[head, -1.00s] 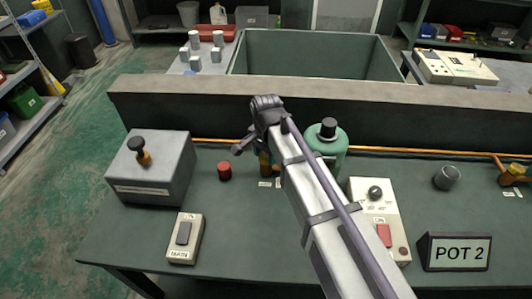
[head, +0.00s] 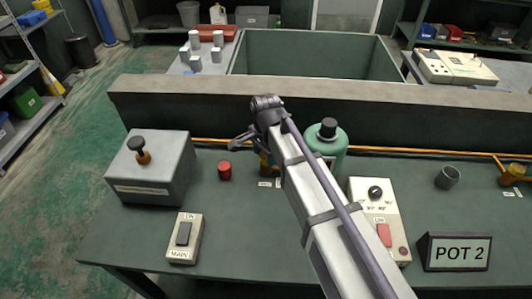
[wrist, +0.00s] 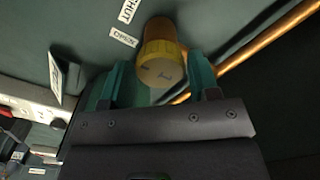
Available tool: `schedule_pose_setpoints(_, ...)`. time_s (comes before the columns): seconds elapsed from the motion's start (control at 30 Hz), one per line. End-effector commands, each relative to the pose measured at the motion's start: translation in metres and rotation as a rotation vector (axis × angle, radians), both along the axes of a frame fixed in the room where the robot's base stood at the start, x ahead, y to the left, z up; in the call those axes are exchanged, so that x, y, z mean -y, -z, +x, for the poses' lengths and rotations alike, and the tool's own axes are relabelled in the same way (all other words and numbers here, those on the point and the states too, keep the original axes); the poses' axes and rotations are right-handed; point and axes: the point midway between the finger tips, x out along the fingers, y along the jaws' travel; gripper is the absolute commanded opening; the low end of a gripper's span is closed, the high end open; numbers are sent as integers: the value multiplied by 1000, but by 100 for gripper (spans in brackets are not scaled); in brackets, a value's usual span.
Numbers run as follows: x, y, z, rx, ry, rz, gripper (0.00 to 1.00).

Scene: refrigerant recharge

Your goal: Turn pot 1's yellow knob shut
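The yellow knob (wrist: 162,66) is a round cap on a copper-coloured valve body, with a dark mark on its face. In the wrist view it sits between the two teal fingers of my gripper (wrist: 160,80). The fingers stand open on either side, with a gap showing at the left; the right finger is very close, and contact is unclear. In the head view the valve (head: 264,165) is mostly hidden behind my arm, with my gripper (head: 240,144) above and beside it. A label reading "HUT" (wrist: 128,10) and a second label (wrist: 123,37) lie beside the knob.
A copper pipe (head: 400,151) runs along the back wall. A green bottle (head: 329,144), a red cap (head: 225,170), a grey box (head: 152,170), a main switch (head: 185,238), a dial panel (head: 377,205) and a POT 2 sign (head: 456,252) stand on the bench.

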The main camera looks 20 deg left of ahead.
Motion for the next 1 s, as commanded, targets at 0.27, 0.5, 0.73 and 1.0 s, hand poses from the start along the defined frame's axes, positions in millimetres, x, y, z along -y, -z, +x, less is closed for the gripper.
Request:
schedule_pose_setpoints(0.27, 0, 0, 0, 1, -1, 1, 72)
schedule_pose_setpoints(0.5, 0, -10, 0, 1, -1, 1, 72)
schedule_pose_setpoints(0.73, 0, -61, 0, 1, -1, 1, 72)
schedule_pose_setpoints(1.0, 0, -110, 0, 1, -1, 1, 72)
